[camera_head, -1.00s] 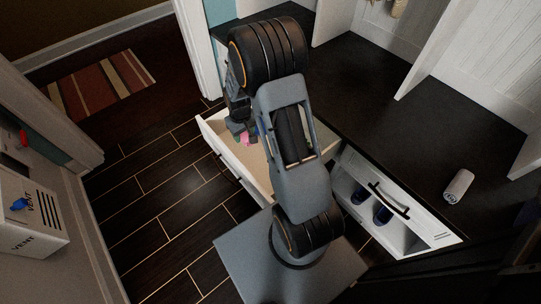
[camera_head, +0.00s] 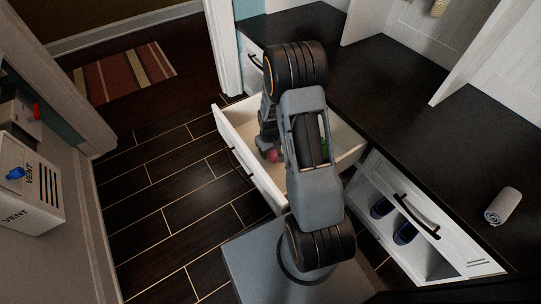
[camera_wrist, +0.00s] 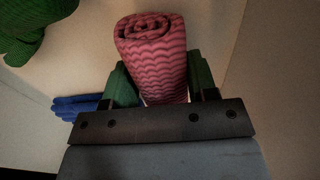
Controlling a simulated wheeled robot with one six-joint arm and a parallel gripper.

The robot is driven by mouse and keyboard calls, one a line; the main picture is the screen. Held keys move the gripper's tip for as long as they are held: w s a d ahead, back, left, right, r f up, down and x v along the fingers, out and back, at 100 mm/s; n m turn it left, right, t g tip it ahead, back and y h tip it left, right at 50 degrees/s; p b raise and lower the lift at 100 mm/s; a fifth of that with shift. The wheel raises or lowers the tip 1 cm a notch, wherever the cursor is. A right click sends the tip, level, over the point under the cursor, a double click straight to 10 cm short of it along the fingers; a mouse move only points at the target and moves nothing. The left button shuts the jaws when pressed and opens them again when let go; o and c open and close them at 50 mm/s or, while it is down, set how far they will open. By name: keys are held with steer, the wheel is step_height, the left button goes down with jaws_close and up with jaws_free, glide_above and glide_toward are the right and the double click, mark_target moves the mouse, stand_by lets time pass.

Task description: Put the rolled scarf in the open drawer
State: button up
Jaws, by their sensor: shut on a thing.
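The rolled scarf is pink with a wavy rib and a spiral end. It stands out in the wrist view (camera_wrist: 155,60), and a small part shows in the head view (camera_head: 273,155). My gripper (camera_wrist: 160,88) is shut on it, a green finger pad on each side. In the head view my gripper (camera_head: 268,148) is over or inside the open white drawer (camera_head: 240,150), partly hidden by my arm. I cannot tell whether the scarf touches the drawer floor.
A green knitted item (camera_wrist: 38,30) and a blue item (camera_wrist: 75,106) lie near the scarf in the wrist view. A dark countertop (camera_head: 400,110) holds a white roll (camera_head: 503,206). Dark slippers (camera_head: 405,232) sit in a lower cubby. A vent box (camera_head: 30,190) is at left.

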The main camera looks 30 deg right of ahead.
steer(key=shift+f+b, duration=0.35)
steer(key=shift+f, duration=0.9)
steer(key=shift+f, duration=0.1)
steer(key=shift+f, duration=0.1)
steer(key=o, duration=1)
